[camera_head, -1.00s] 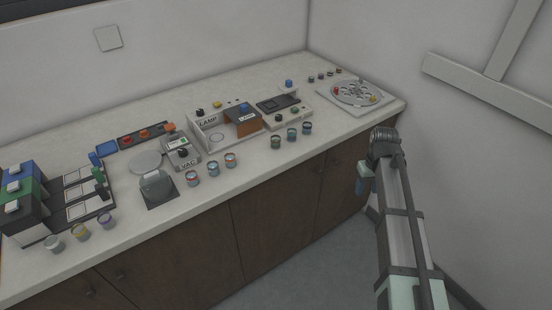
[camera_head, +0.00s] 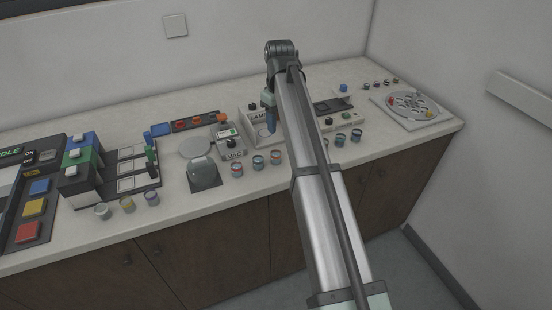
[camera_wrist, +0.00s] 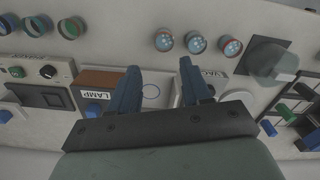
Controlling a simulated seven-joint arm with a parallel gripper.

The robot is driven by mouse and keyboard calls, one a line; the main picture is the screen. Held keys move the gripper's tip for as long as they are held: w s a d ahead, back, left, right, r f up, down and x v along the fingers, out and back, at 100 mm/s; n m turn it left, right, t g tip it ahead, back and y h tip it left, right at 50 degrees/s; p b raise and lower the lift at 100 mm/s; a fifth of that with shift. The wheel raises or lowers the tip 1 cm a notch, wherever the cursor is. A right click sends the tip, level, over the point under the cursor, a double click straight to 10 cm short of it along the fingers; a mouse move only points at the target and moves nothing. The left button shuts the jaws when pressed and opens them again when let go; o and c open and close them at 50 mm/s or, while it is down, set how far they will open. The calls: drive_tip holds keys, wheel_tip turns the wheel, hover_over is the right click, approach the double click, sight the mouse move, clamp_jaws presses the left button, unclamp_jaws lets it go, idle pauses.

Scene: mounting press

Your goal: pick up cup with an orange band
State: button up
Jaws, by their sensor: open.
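Three small cups stand in a row at the counter's front edge, below the VAC unit in the head view. The right one (camera_head: 275,157) appears to have an orange band, but the bands are too small to tell apart surely. In the wrist view this cup seems to be the left one (camera_wrist: 164,40) of the three, seen from above with blue and reddish colour. My gripper (camera_wrist: 160,66) is open and empty, its two dark blue fingers apart. It is above the counter near the LAMP unit, clear of the cups. In the head view my arm partly hides that unit.
Three cups (camera_head: 127,203) stand at the left and three greenish ones (camera_head: 341,139) at the right. A round carousel (camera_head: 414,104) lies at the far right.

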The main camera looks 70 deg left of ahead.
sight(276, 154)
drive_tip(key=f, duration=1.3)
drive_tip(key=shift+s+a+f, duration=0.15)
drive_tip(key=shift+s+f, duration=0.05)
drive_tip(key=shift+s, duration=0.15)
drive_tip(key=c, duration=0.8)
